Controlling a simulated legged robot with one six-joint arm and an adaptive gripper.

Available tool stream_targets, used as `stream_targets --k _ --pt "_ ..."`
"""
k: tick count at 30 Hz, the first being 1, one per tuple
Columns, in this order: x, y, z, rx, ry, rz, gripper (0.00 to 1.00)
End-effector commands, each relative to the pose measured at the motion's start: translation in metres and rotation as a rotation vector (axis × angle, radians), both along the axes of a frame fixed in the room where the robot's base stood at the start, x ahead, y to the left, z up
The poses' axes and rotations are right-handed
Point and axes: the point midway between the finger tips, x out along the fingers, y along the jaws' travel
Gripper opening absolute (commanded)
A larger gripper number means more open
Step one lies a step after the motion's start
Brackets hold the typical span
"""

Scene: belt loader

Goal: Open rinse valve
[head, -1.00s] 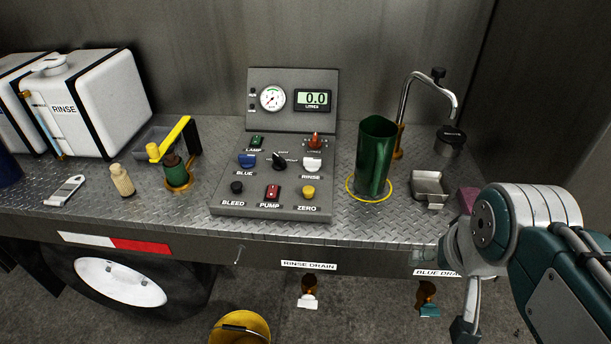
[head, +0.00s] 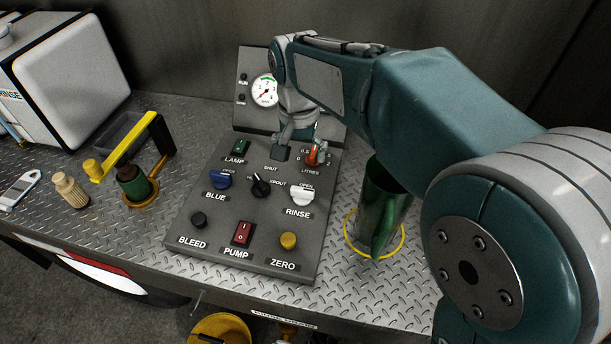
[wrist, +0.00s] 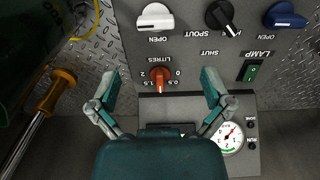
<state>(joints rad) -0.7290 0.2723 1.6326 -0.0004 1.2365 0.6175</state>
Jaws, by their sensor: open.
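The rinse valve is a white knob (head: 302,194) on the right of the sloped grey control panel (head: 205,243), above the label RINSE. An OPEN mark sits just above it, and its handle lies roughly crosswise. It also shows as a white knob in the wrist view (wrist: 155,18), at the top edge. My gripper (head: 298,140) is over the upper part of the panel, beyond the white knob and apart from it. In the wrist view my gripper (wrist: 160,78) is open and empty, its fingers either side of the orange-red LITRES dial (wrist: 160,82). Contact with the dial cannot be told.
A black spout knob (head: 261,186) and blue knob (head: 219,179) are left of the white one. The red pump switch (head: 242,233) and yellow zero button (head: 288,240) sit below. A green jug (head: 378,215) stands right of the panel, under my arm.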

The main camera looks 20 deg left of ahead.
Motion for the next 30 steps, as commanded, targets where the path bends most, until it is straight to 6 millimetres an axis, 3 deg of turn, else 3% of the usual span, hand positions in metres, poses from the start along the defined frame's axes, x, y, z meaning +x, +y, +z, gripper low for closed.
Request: stream_targets --k 5,18,30 --pt "0.000 -0.003 -0.020 0.000 0.003 -0.001 1.00" --pt "0.000 -0.001 -0.096 -0.001 0.002 0.000 1.00" --pt "0.001 -0.003 -0.106 0.002 0.000 -0.001 1.00"
